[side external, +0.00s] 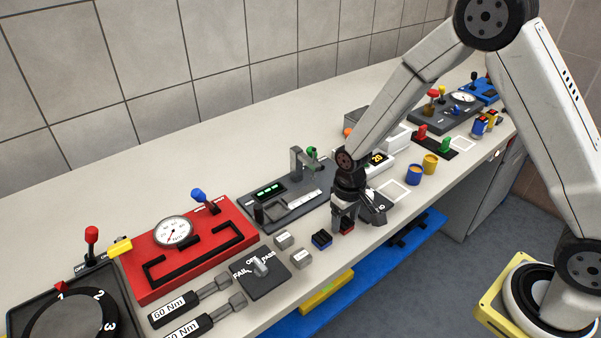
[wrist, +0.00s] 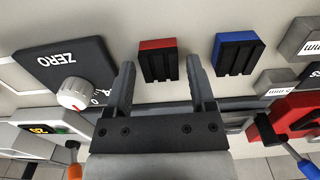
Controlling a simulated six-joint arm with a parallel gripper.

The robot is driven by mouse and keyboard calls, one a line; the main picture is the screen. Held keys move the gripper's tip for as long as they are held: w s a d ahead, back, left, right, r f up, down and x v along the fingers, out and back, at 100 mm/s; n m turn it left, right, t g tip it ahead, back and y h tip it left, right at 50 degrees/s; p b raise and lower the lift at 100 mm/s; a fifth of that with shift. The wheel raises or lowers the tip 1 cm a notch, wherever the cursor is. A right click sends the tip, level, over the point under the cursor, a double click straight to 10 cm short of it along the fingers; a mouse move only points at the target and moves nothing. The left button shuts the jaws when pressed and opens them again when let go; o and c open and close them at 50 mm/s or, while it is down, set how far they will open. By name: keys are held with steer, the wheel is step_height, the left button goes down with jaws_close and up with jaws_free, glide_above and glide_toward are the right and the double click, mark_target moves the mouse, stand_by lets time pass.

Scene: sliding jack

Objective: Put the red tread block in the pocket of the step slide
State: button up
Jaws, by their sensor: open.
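The red tread block (wrist: 158,60), black ribbed on top with a red edge, lies on the bench. In the side view the red block (side external: 348,230) shows low at my gripper (side external: 346,218), partly hidden. My gripper (wrist: 161,63) is open in the wrist view, its fingertips either side of the block in the picture with gaps on both sides; I cannot tell how far down they reach. A dark grey unit (side external: 307,203) with a green display, upright post and black holder lies behind; it appears to be the step slide, but its pocket is not clear.
A similar blue block (wrist: 238,52) lies beside the red one, with grey labelled blocks (side external: 301,258) nearby. The ZERO panel with a white knob (wrist: 73,92) is on the other side. A red gauge panel (side external: 205,262) and a FAIL/PASS switch (side external: 261,268) stand left. The bench's front edge is close.

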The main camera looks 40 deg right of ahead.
mark_target(345, 221)
jaws_close()
steer(key=shift+r, duration=0.15)
steer(key=shift+r, duration=2.35)
